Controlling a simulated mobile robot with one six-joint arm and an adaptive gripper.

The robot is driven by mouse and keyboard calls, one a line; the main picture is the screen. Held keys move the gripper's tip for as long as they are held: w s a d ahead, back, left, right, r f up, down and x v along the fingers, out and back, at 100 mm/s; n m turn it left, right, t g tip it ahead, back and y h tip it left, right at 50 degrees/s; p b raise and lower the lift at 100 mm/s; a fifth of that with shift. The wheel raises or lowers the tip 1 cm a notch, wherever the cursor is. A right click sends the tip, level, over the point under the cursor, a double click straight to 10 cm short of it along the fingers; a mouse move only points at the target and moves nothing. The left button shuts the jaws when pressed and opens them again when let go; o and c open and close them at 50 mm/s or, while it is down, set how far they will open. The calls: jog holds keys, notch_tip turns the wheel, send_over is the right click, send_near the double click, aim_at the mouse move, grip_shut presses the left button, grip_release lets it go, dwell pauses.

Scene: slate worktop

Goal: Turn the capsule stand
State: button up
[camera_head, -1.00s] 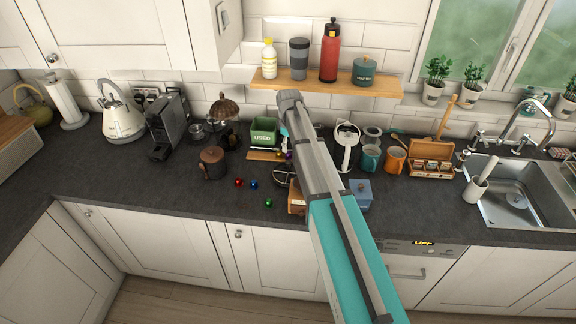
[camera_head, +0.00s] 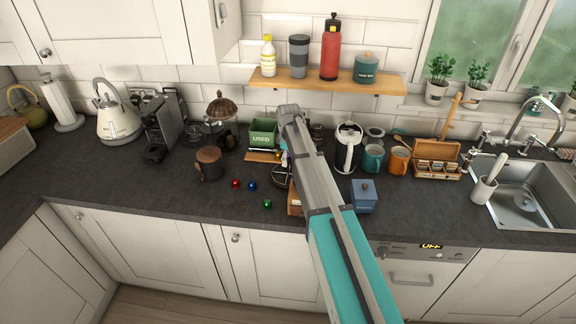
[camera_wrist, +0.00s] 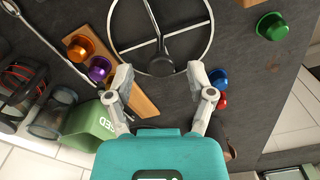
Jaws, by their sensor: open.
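The capsule stand (camera_wrist: 123,49) shows in the wrist view as a thin metal ring with spokes meeting at a dark central post. It looks empty of capsules in the part I see. In the head view the stand (camera_head: 278,178) is mostly hidden behind my arm. My gripper (camera_wrist: 160,77) is open and empty, seen from above the stand. Its two fingers are spread to either side of the post's near end, over the near edge of the ring. I cannot tell whether they touch it.
Loose red (camera_head: 236,183), blue (camera_head: 252,185) and green (camera_head: 267,204) capsules lie on the worktop left of the stand. A wooden strip (camera_wrist: 143,103) with orange and purple capsules and a green USED bin (camera_wrist: 92,126) are close by. A blue canister (camera_head: 364,197) stands right of my arm.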

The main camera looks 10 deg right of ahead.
jog(key=shift+f+b, duration=0.35)
jog(key=shift+f, duration=0.25)
grip_shut()
